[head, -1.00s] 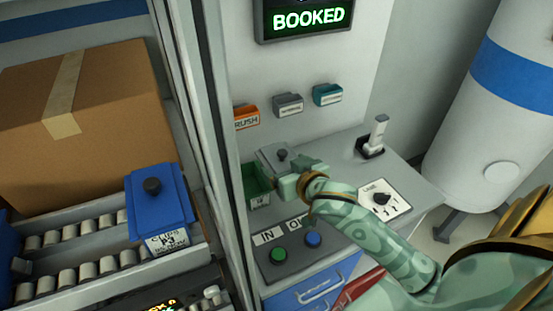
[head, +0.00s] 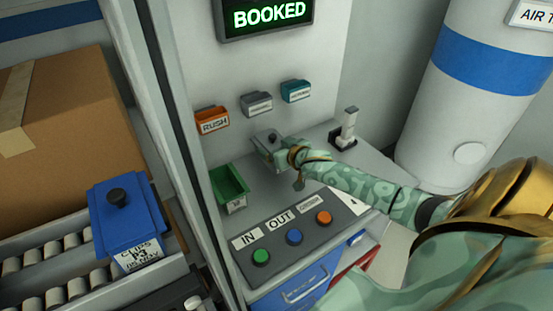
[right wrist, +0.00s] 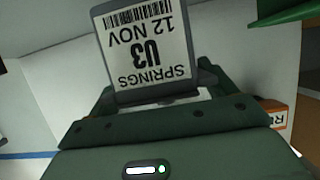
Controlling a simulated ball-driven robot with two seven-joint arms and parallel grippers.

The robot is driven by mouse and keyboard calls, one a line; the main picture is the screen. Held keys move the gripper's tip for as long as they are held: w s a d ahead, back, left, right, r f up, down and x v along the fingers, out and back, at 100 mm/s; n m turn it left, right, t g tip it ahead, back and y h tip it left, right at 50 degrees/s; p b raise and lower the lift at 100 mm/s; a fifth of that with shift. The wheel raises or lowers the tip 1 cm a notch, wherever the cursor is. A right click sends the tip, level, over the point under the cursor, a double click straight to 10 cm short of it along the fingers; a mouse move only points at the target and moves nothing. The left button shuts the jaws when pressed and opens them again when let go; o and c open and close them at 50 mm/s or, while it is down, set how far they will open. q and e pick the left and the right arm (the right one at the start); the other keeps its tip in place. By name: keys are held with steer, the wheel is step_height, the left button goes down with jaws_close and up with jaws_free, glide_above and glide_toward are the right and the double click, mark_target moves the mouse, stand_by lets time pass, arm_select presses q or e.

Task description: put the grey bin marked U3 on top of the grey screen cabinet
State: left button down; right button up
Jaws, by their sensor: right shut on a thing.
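My right gripper (head: 281,156) is shut on this bin, in front of the wall panel and over the grey counter. Whether the bin touches the counter I cannot tell. The grey upright panel (head: 283,62) carries a dark screen (head: 270,17) reading BOOKED in green. The top of a screen cabinet is not visible. My left gripper is not in view.
Orange RUSH (head: 212,120), grey (head: 256,103) and teal (head: 296,91) holders hang on the panel. A green tray (head: 230,184) and button box (head: 290,240) stand on the counter. A blue bin (head: 128,215) sits on rollers beyond a grey post (head: 172,130).

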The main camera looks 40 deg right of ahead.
steer(key=shift+w+d+f, duration=0.3)
steer(key=shift+d+f, duration=0.05)
steer(key=shift+f, duration=0.1)
step_height(320, 180, down, 3)
steer(key=shift+a+b, duration=0.1)
steer(key=shift+b, duration=0.7)
steer(key=shift+r, duration=0.1)
steer(key=o, duration=1.3)
steer(key=shift+s, duration=0.3)
steer(key=shift+p+v, duration=1.75)
steer(key=shift+v, duration=4.1)
